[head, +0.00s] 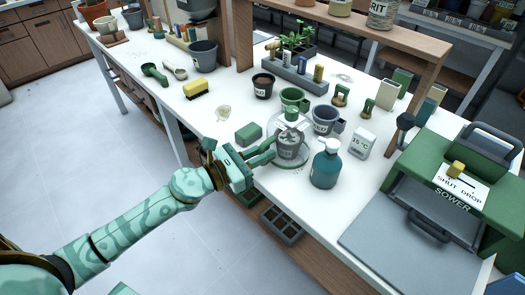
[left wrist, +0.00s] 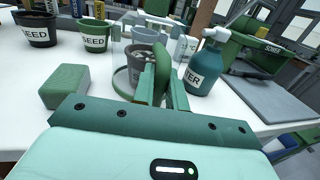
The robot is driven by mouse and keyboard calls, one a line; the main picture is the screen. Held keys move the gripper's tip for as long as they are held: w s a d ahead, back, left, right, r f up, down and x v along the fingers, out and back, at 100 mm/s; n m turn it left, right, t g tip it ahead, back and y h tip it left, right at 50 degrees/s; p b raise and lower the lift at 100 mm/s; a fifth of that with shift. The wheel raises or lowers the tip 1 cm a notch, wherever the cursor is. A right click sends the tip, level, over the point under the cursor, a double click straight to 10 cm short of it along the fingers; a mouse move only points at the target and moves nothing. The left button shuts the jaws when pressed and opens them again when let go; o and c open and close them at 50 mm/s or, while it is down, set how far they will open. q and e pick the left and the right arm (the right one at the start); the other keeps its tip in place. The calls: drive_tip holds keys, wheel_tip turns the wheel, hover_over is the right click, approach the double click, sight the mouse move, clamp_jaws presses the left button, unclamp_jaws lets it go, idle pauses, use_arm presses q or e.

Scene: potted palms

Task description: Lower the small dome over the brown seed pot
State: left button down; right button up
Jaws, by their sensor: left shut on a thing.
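My left gripper (head: 272,149) is shut on the small dome's green side grip (left wrist: 163,68). The small dome (head: 305,153) is clear, with a green knob on top, and stands roughly upright low over the bench. I cannot tell if its rim touches the bench. A grey-looking labelled pot (head: 291,147) shows through its wall. My right gripper is not in view.
Green (head: 294,99) and grey (head: 325,121) pots stand behind the dome. A teal bottle (head: 325,168) is close on its right, a green block (head: 248,134) on its left. A yellow sponge (head: 196,89) lies farther left. The sower (head: 455,190) fills the right end.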

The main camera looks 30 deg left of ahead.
use_arm(q)
drive_tip(key=shift+f, duration=0.1)
drive_tip(key=c, duration=1.3)
unclamp_jaws()
drive_tip(key=shift+c, duration=0.2)
drive_tip(key=shift+s+a+f, duration=0.1)
drive_tip(key=shift+s+a, duration=0.05)
drive_tip(key=shift+s, duration=0.1)
drive_tip(key=b+v, duration=0.2)
drive_tip(key=v, duration=1.3)
drive_tip(key=shift+s+a, duration=0.25)
drive_tip(key=shift+s, duration=0.05)
